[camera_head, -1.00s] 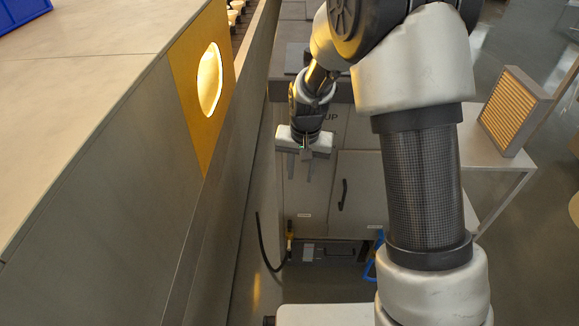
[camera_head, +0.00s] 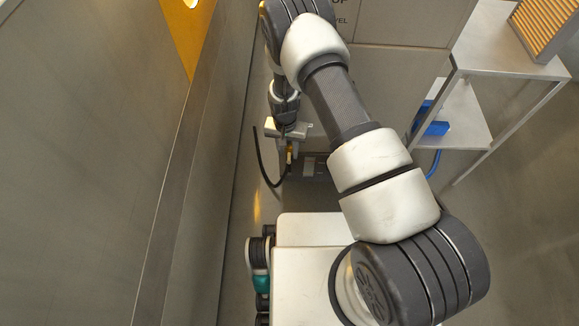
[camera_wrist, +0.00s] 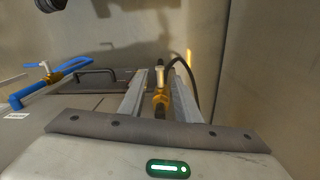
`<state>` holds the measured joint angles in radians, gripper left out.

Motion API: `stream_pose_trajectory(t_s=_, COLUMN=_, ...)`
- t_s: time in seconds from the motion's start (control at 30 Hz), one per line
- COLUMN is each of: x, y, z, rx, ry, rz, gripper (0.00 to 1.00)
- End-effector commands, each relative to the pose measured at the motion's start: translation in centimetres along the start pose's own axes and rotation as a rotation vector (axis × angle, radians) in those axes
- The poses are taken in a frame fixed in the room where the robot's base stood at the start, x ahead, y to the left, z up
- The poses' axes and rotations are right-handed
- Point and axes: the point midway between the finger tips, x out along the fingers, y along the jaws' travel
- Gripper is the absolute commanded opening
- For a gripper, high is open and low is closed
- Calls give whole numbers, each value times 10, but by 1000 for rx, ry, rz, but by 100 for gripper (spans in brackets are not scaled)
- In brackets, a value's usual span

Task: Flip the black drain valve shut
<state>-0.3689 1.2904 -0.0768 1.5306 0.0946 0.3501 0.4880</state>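A brass drain valve (camera_wrist: 160,98) with a black hose (camera_wrist: 190,82) shows in the wrist view. It also shows in the head view as a small yellow fitting (camera_head: 290,152) low by the cabinet. My gripper (camera_wrist: 160,74) is open. Its two fingers lie on either side of the brass valve in the wrist view; I cannot tell whether they touch it. In the head view my gripper (camera_head: 287,138) points down just above the fitting. A black lever cannot be made out clearly, so its position is unclear.
A blue pipe with a small tap (camera_wrist: 45,72) is at the left of the wrist view. A dark drawer handle (camera_wrist: 97,74) lies nearer. A tall grey wall (camera_head: 215,120) runs close on the left. A white shelf table (camera_head: 500,55) stands on the right.

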Motion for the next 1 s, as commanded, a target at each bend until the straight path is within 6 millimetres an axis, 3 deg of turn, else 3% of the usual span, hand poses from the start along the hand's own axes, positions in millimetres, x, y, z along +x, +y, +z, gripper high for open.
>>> stream_pose_trajectory(t_s=0.03, x=16, y=0, z=1, rx=0, ry=-1, rz=1, gripper=30)
stream_pose_trajectory(t_s=0.2, x=53, y=0, z=1, rx=0, ry=-2, rz=1, gripper=30)
stream_pose_trajectory(t_s=0.43, x=90, y=0, z=0, rx=0, ry=-1, rz=0, gripper=30)
stream_pose_trajectory(t_s=0.6, x=102, y=0, z=0, rx=0, ry=0, rz=0, gripper=30)
stream_pose_trajectory(t_s=0.9, x=103, y=0, z=0, rx=0, ry=0, rz=-1, gripper=30)
stream_pose_trajectory(t_s=1.0, x=103, y=0, z=0, rx=0, ry=0, rz=0, gripper=17)
